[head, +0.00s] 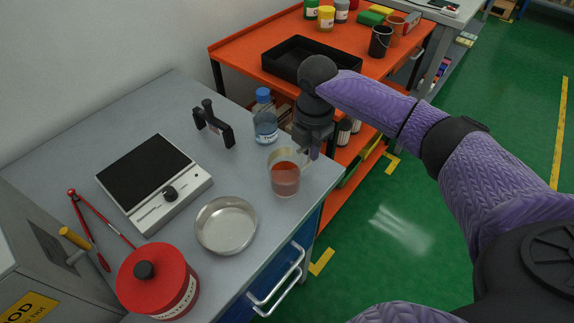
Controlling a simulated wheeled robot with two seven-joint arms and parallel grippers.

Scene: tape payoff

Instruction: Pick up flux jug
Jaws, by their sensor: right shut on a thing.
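The flux jug (285,179) is a clear jug with reddish-brown liquid, upright near the right edge of the grey bench. Its handle side faces my right gripper. My right gripper (308,150) comes down from above at the jug's upper right and is shut on the jug by its handle. The fingers partly hide the handle, and I cannot tell whether the jug's base touches the bench. My left gripper is not in view.
Close behind the jug stands a blue-capped bottle (265,126). A round metal dish (226,225), a hotplate (154,184), a black clamp-like tool (214,126) and a red lidded pot (158,281) are on the bench (262,262). An orange cart (236,53) with a black tray (291,66) stands behind.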

